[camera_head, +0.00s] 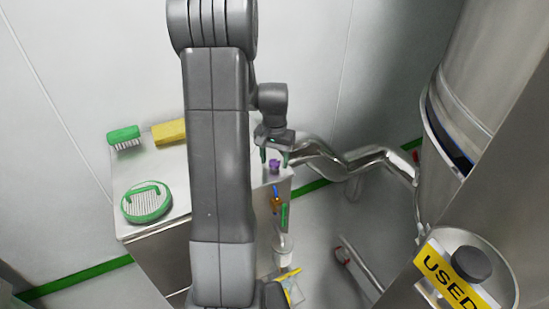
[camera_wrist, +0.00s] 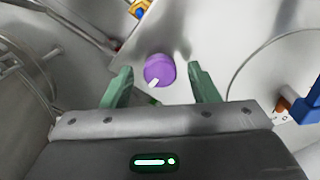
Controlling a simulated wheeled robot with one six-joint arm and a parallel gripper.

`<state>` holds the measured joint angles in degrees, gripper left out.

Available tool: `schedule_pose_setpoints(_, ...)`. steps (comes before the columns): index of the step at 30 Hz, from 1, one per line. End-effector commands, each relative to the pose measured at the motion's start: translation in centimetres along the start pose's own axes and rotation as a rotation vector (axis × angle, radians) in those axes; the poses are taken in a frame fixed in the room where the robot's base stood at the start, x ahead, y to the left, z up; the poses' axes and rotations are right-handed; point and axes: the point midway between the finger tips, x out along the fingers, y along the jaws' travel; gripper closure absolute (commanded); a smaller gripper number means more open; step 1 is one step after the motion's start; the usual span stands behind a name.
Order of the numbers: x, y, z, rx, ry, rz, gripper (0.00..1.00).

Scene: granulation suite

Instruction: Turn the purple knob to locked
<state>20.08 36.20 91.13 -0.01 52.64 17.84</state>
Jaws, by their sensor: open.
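The purple knob (camera_wrist: 160,69) shows in the wrist view between and just beyond my fingertips, with a white pointer mark on its lower left side. It also shows small in the head view (camera_head: 275,166), at the right end of the steel cabinet top. My gripper (camera_wrist: 160,88) is open, with one green finger to each side of the knob and a visible gap on both sides. In the head view my gripper (camera_head: 275,157) is above the knob. Any lock markings around the knob are too small to read.
A green brush (camera_head: 124,137), a yellow sponge-like block (camera_head: 169,132) and a round green-rimmed sieve (camera_head: 146,203) lie on the cabinet top (camera_head: 132,227). Steel pipes (camera_head: 345,162) run right of my gripper. A steel container with a yellow USED label (camera_head: 447,279) stands at lower right.

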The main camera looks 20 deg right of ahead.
Motion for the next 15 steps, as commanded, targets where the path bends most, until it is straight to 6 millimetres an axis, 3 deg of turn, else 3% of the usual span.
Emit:
schedule_pose_setpoints(5, -1.3, 0.0, -0.1, 0.0, 0.004, -0.001, 0.46)
schedule_pose_setpoints(15, -8.8, 0.0, -0.1, 0.0, 0.006, -0.002, 0.46)
